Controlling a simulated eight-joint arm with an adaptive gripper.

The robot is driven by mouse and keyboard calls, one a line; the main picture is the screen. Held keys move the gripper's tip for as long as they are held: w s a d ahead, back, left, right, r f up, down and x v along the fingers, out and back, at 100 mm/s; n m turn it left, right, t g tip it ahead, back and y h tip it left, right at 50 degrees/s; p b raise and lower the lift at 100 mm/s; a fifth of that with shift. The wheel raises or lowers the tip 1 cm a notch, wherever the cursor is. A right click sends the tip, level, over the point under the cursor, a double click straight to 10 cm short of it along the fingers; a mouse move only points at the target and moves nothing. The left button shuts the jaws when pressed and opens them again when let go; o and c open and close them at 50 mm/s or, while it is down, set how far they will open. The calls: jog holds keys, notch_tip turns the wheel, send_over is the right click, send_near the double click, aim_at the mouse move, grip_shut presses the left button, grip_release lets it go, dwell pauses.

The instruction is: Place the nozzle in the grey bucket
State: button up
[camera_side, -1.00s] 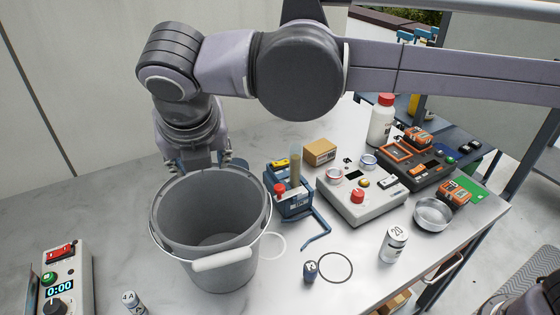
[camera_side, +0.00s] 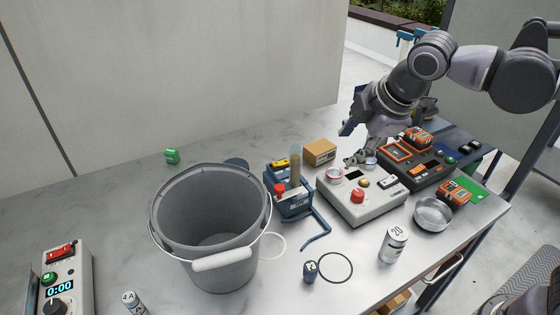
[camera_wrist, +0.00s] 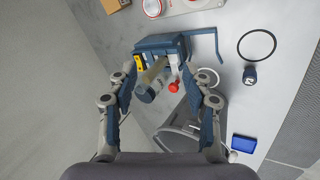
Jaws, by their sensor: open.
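The grey bucket (camera_side: 215,255) stands upright on the bench with its white-gripped handle hanging over the front. It is partly visible in the wrist view (camera_wrist: 178,138). My gripper (camera_side: 352,146) is open and empty, right of the bucket, above the back of a light control box. In the wrist view my open fingers (camera_wrist: 165,88) frame a blue caddy (camera_wrist: 160,42), which is farther away and not between the pads. I cannot tell for certain which thing is the nozzle; a small dark blue piece (camera_side: 311,271) lies beside a black ring.
The caddy (camera_side: 292,204) with a beige cylinder stands between bucket and light control box (camera_side: 350,203). A cardboard box (camera_side: 319,152), orange-trimmed dark unit (camera_side: 410,172), metal dish (camera_side: 433,214) and white bottle (camera_side: 393,245) crowd the right. A green piece (camera_side: 172,156) lies behind the bucket.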

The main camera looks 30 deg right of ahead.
jog(key=s+d+f+m+t, duration=0.1)
jog(key=s+d+f+m, duration=0.7)
jog(key=d+m, duration=0.3)
jog(key=s+m, duration=0.1)
jog(key=m, duration=0.2)
jog(key=shift+s+d+f+m, duration=0.15)
jog(key=shift+f+m, duration=0.15)
jog(key=shift+f, duration=0.05)
